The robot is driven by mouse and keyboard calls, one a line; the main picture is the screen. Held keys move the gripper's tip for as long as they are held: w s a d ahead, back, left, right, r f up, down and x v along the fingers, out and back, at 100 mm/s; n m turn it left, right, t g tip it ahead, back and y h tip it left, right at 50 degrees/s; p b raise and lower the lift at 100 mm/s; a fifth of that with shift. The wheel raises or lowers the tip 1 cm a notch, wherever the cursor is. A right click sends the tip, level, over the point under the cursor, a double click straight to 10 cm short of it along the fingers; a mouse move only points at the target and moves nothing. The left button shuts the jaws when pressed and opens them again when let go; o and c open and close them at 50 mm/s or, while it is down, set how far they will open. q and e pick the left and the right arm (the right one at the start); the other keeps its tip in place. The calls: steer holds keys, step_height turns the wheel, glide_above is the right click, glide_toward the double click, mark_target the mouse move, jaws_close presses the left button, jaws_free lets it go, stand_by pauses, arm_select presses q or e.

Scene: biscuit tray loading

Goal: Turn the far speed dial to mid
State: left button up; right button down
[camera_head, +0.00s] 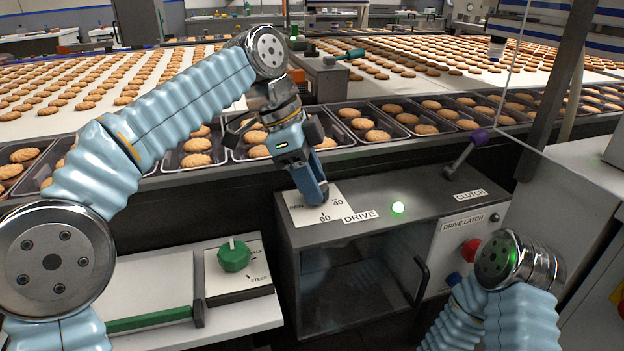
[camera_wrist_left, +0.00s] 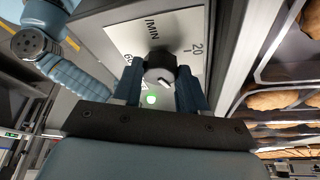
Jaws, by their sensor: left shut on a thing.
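The far speed dial (camera_wrist_left: 158,66) is a dark round knob on a white plate with numbers, on top of the grey drive box. In the wrist view it sits between the two blue fingers of my left gripper (camera_wrist_left: 160,88), which is shut on it. A white mark on the knob points to the lower right of that view; its exact reading is unclear. The plate (camera_head: 306,214) shows 40 and 60 in the head view, where my left gripper (camera_head: 318,192) covers most of the dial. The 20 shows in the wrist view. My right gripper is out of view.
A green dial (camera_head: 234,256) sits on the nearer left panel. Trays of biscuits (camera_head: 345,143) line the conveyor behind. A clear guard panel stands at right.

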arm_select(q)
steer(key=shift+w+m+g, duration=0.15)
steer(key=shift+m+g, duration=0.55)
steer(key=shift+m, duration=1.2)
steer(key=shift+y, duration=0.3)
steer(key=o, duration=1.1)
steer(key=shift+c, duration=0.2)
